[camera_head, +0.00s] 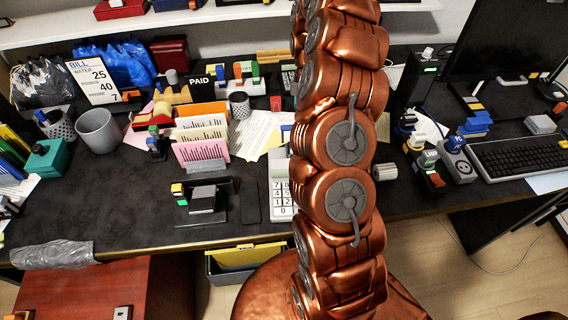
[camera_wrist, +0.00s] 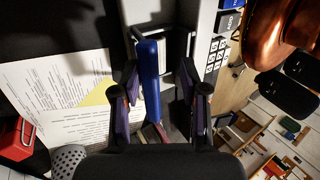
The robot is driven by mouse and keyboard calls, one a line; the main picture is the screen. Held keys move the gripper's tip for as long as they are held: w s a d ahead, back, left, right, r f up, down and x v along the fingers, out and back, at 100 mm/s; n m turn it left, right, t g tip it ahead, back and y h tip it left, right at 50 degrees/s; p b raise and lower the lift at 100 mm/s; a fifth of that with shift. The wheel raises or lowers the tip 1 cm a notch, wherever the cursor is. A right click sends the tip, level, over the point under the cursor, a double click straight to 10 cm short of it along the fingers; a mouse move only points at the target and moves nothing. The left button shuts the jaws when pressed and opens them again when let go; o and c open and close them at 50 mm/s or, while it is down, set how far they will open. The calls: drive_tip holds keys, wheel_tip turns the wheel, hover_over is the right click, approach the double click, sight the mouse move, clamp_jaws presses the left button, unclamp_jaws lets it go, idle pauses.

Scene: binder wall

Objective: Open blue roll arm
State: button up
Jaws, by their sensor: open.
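In the wrist view, a long blue bar (camera_wrist: 151,78), which looks like the blue roll arm, stands between the two fingers of my gripper (camera_wrist: 158,75). The gripper is open, with a finger on each side of the bar. The bar looks close to the left finger; I cannot tell whether they touch. A pale grey body (camera_wrist: 150,12) with a dark recess lies just beyond the bar. In the head view my copper arm covers this spot, so neither the gripper nor the bar can be made out there.
In the wrist view, printed paper (camera_wrist: 60,100) lies left, a red box (camera_wrist: 14,138) at the lower left, and a keypad (camera_wrist: 215,58) right. The head view shows a crowded dark desk (camera_head: 110,190) with a grey cup (camera_head: 98,130), pink folder (camera_head: 202,153) and keyboard (camera_head: 515,155).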

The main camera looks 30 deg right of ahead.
drive_tip(key=shift+s+a+t+h+b, duration=0.25)
drive_tip(key=shift+s+t+h+b, duration=0.15)
drive_tip(key=shift+t, duration=0.2)
drive_tip(key=shift+s+a+t+h+b, duration=0.2)
drive_tip(key=shift+s+t+h, duration=0.1)
drive_tip(key=shift+s+t, duration=0.25)
drive_tip(key=shift+s+a+f+t+h+b, duration=0.15)
drive_tip(key=shift+s+a+t+h+b, duration=0.2)
drive_tip(key=shift+t, duration=0.4)
drive_tip(key=shift+s+a+f+t+h+b, duration=0.15)
drive_tip(key=shift+s+t+h+b, duration=0.25)
drive_tip(key=shift+t, duration=0.3)
wheel_tip(320, 180, up, 2)
drive_tip(key=shift+w+r, duration=0.1)
drive_tip(key=shift+r, duration=0.1)
wheel_tip(320, 180, up, 6)
drive_tip(key=s+a+r+m+p, duration=0.2)
drive_tip(key=s+a+r+m, duration=0.1)
drive_tip(key=s+a, duration=0.4)
drive_tip(key=s+a+r+m+g+p, duration=0.1)
drive_tip(key=s+a+r+m+p, duration=0.2)
drive_tip(key=s+a, duration=0.4)
drive_tip(key=shift+a+r+m, duration=0.65)
drive_tip(key=shift+a+m, duration=0.25)
drive_tip(key=shift+a, duration=1.1)
drive_tip(key=shift+s, duration=0.1)
